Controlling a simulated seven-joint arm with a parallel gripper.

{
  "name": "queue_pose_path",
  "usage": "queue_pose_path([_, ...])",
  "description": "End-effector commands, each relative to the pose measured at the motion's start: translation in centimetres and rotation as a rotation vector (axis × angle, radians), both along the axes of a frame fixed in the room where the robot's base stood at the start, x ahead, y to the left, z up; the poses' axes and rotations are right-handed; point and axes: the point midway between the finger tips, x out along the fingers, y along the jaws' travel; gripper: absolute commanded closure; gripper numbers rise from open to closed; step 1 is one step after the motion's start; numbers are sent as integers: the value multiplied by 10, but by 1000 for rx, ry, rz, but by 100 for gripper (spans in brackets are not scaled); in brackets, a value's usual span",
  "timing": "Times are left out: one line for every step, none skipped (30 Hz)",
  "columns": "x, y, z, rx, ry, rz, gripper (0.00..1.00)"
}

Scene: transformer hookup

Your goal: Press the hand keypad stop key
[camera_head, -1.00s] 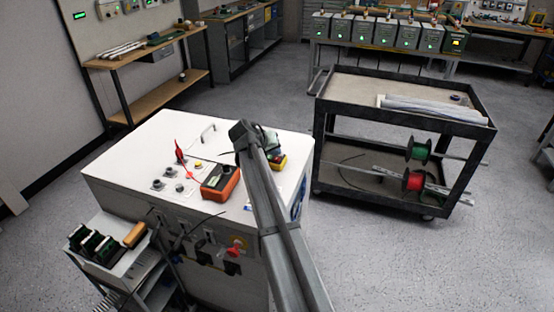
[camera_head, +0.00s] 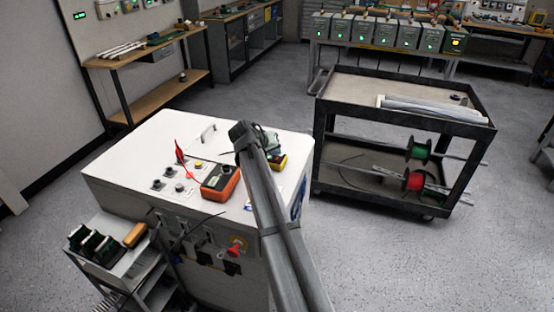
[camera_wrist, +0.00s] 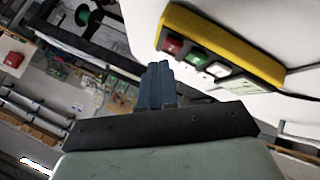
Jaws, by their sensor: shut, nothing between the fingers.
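The hand keypad (camera_wrist: 222,50) is a yellow-cased box lying on a white surface in the wrist view. Its side shows a red key (camera_wrist: 172,46), a green key (camera_wrist: 196,57) and a white key (camera_wrist: 217,69). I cannot read any labels on the keys. My gripper (camera_wrist: 160,68) is shut and empty, its dark fingertips just below the red key in the picture; a small gap shows. In the head view the yellow keypad (camera_head: 279,163) is partly hidden by my arm, and my gripper (camera_head: 272,147) is beside it, mostly hidden.
The white cabinet top (camera_head: 150,150) carries an orange meter (camera_head: 220,182), a red lever (camera_head: 180,150) and several dark knobs. A dark cart (camera_head: 400,120) stands to the right, with floor between. A small side stand (camera_head: 140,262) is at the front left.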

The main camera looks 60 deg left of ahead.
Motion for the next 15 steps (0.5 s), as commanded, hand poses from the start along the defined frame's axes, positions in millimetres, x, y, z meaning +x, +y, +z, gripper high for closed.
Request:
queue_pose_path([0, 0, -1, 0, 0, 0, 100])
queue_pose_path([0, 0, -2, 0, 0, 0, 100])
queue_pose_path([0, 0, -3, 0, 0, 0, 100])
queue_pose_path([0, 0, -4, -1, 0, -1, 100])
queue_pose_path([0, 0, -5, -1, 0, 0, 100])
queue_pose_path([0, 0, -7, -1, 0, 0, 100])
queue_pose_path([0, 0, -7, -1, 0, 0, 100])
queue_pose_path([0, 0, -8, -1, 0, -1, 100])
queue_pose_path([0, 0, -8, 0, 0, 0, 100])
queue_pose_path([0, 0, -8, 0, 0, 0, 100])
queue_pose_path([0, 0, -8, 0, 0, 0, 100])
queue_pose_path([0, 0, -8, 0, 0, 0, 100])
queue_pose_path([0, 0, -8, 0, 0, 0, 100])
queue_pose_path([0, 0, -8, 0, 0, 0, 100])
queue_pose_path([0, 0, -8, 0, 0, 0, 100])
